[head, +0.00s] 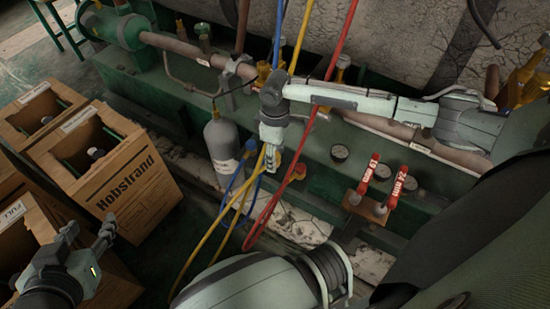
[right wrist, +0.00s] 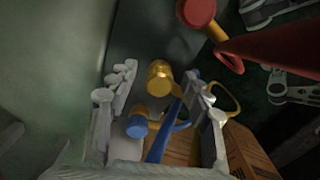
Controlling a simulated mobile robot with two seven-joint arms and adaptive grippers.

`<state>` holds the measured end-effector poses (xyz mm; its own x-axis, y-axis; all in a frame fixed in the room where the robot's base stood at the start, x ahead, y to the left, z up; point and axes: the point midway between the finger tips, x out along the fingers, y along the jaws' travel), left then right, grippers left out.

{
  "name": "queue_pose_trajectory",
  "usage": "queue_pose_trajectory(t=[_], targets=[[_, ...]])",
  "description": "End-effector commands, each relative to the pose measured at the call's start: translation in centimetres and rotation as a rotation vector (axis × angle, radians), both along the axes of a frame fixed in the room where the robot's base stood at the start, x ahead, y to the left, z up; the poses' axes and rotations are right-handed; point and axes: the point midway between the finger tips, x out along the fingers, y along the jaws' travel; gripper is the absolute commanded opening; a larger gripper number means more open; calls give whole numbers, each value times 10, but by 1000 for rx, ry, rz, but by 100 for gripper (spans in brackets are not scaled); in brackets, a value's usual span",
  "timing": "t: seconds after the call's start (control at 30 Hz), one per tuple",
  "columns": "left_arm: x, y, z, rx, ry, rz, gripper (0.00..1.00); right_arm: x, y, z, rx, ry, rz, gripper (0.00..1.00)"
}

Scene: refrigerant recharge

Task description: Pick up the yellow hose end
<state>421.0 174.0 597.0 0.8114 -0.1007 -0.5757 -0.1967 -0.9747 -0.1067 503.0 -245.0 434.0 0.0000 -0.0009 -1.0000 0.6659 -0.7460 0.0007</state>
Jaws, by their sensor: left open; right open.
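The yellow hose end (right wrist: 160,78) shows in the right wrist view as a short yellow cylinder, in the gap between the fingers or just beyond it. My right gripper (right wrist: 160,100) is open around this space, and I cannot tell whether a finger touches the yellow end. The blue hose end (right wrist: 138,125) is close by, nearer the camera. In the head view my right gripper (head: 270,158) points down beside the hanging yellow hose (head: 213,228) and hides most of the yellow end. My left gripper (head: 92,238) is open and empty at the lower left, near the crates.
The red hose end (head: 298,171) hangs just right of my right gripper. A grey cylinder (head: 222,142) stands to its left. Wooden crates (head: 118,185) stand at left.

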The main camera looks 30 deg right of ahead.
Motion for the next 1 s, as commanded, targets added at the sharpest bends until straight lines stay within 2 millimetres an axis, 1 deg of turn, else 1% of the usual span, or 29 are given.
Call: queue_pose_trajectory(t=[0.13, 0.5, 0.53, 0.77, 0.9, 0.97, 1.0], targets=[[0, 0, 0, 0, 1, 0, 47, 0, 0, 0, 0, 0, 0, 48], [0, 0, 0, 0, 2, 0, 47, 0, 0, 0, 0, 0, 0, 2], [0, 0, 0, 0, 2, 0, 47, 0, 0, 0, 0, 0, 0, 0], [0, 0, 0, 1, 3, 0, 47, 0, 0, 1, 1, -1, 0, 0], [-2, 1, -2, 4, 17, 3, 47, 1, 0, 5, 0, -1, 0, 0], [-4, 4, -4, 11, 34, 8, 47, 1, 0, 9, 1, -2, 0, 0], [-8, 10, -8, 23, 59, 19, 47, 1, 0, 13, 1, -2, 0, 0]])
